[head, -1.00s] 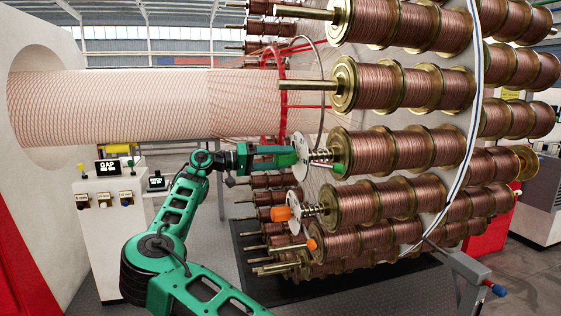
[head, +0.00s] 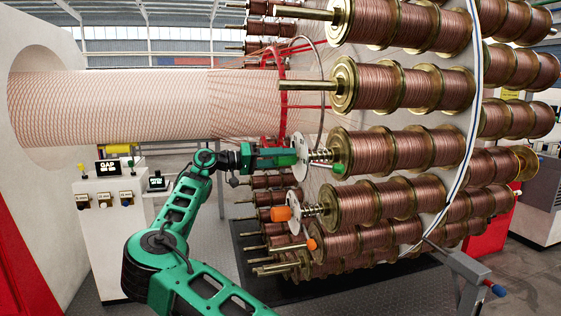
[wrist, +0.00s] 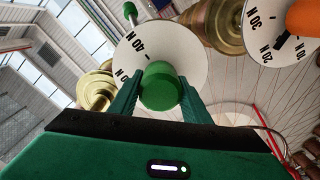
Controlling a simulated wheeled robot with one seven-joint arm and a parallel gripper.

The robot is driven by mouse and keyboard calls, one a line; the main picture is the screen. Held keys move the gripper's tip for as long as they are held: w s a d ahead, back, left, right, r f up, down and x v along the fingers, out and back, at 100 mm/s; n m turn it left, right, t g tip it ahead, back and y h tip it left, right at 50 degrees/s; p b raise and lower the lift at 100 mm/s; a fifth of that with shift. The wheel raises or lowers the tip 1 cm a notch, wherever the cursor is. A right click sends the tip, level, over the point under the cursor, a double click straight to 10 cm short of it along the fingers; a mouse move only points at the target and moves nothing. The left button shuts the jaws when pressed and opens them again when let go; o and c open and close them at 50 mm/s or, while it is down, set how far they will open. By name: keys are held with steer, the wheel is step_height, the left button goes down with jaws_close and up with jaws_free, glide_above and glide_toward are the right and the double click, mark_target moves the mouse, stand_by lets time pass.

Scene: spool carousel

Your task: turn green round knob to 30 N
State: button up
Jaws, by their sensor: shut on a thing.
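The green round knob (wrist: 160,85) sits in front of a white dial disc (wrist: 185,60) in the wrist view. My gripper (wrist: 159,92) has one finger on each side of the knob and is shut on it. Other figures at the left are partly hidden, and I cannot make out a pointer for this knob. In the head view my gripper (head: 294,157) is at the white disc (head: 301,155), in front of a copper spool's spring and shaft. The knob is hidden there by my fingers.
Just below is an orange knob (head: 281,213) on another white dial, also at the upper right of the wrist view (wrist: 305,18). Copper spools (head: 375,205) and brass rods crowd the right. A white control cabinet (head: 112,230) stands at the left.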

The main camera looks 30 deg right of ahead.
steer(key=m, duration=0.5)
steer(key=shift+f, duration=0.15)
steer(key=m, duration=0.6)
steer(key=shift+w, duration=0.1)
steer(key=shift+a, duration=0.1)
stand_by(0.5)
steer(key=o, duration=1)
steer(key=shift+w, duration=0.1)
steer(key=shift+o, duration=0.2)
